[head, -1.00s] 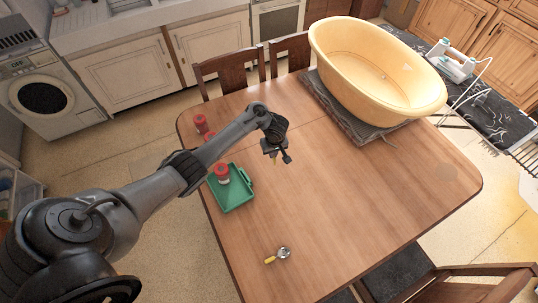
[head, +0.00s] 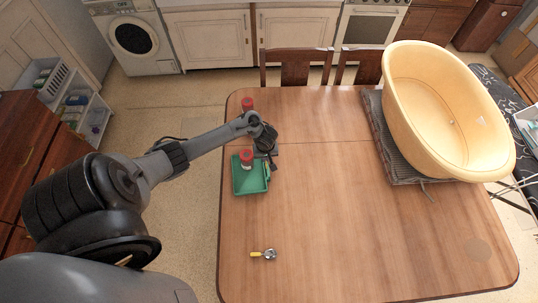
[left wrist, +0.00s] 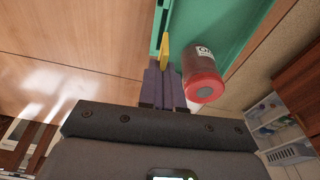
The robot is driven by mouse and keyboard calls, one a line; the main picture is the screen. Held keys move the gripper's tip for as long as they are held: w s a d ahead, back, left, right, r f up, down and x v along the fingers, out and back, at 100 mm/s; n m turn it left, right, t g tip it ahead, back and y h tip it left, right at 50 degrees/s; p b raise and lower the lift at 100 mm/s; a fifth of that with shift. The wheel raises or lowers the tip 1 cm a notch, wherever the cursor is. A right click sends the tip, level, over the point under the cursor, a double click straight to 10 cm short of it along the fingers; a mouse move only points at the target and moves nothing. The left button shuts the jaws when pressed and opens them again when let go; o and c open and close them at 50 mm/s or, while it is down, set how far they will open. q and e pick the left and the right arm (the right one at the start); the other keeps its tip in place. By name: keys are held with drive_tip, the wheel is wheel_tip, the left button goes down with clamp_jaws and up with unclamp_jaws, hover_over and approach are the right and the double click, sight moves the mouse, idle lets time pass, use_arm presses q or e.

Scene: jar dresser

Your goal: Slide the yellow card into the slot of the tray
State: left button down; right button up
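The green tray (head: 247,187) lies on the left part of the table. It also shows at the top of the left wrist view (left wrist: 233,28). My left gripper (head: 268,162) is low at the tray's right edge. In the left wrist view its fingers (left wrist: 164,75) are close together on the yellow card (left wrist: 164,52), which sticks out past the fingertips. The card's tip is beside the tray's green edge piece; I cannot tell whether it is inside the slot. The slot itself is not clearly visible. My right gripper is not in view.
A red-lidded jar (head: 246,160) stands in the tray, close beside the fingers in the left wrist view (left wrist: 204,75). Another red jar (head: 247,104) stands behind. A yellow-handled utensil (head: 264,255) lies at the front. A large yellow tub (head: 440,110) fills the back right; the table's middle is clear.

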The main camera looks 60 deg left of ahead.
use_arm(q)
drive_tip(key=shift+r+p, duration=0.2)
drive_tip(key=shift+p, duration=0.55)
wheel_tip(320, 180, down, 3)
drive_tip(key=shift+r+b, duration=0.1)
drive_tip(key=shift+b, duration=0.95)
drive_tip(key=shift+f+b, duration=1)
drive_tip(key=shift+f, duration=0.7)
drive_tip(key=shift+r, duration=0.1)
drive_tip(key=shift+p, duration=0.45)
drive_tip(key=shift+p, duration=0.3)
drive_tip(key=shift+p, duration=0.45)
